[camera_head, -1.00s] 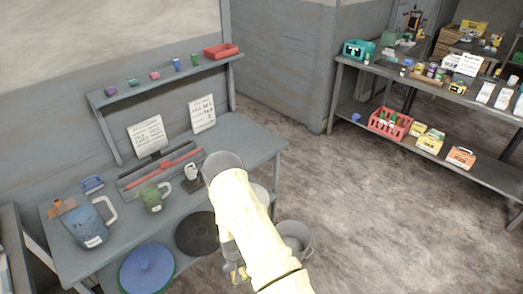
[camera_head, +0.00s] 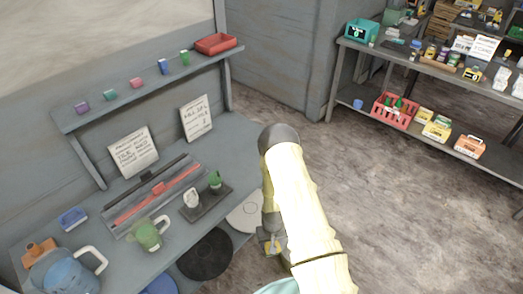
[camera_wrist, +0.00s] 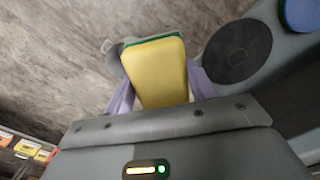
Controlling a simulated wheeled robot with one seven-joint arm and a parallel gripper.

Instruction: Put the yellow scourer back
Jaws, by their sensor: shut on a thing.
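My gripper (camera_wrist: 160,92) is shut on the yellow scourer (camera_wrist: 155,72), a yellow block with a green layer along its far edge. One finger is on each side of it. In the head view my gripper (camera_head: 271,240) hangs low beside the right edge of the grey bench (camera_head: 235,145), partly hidden by my own arm. Only a small yellow patch of the scourer shows there. The scourer is held in the air over the floor, apart from the bench.
The bench holds a green mug (camera_head: 147,236), a blue jug (camera_head: 70,274) and a red-barred rack (camera_head: 155,190). A black disc (camera_head: 206,254) lies at its front. Above is a shelf with small coloured blocks and a red tray (camera_head: 216,43). Stocked shelving stands right; floor between is open.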

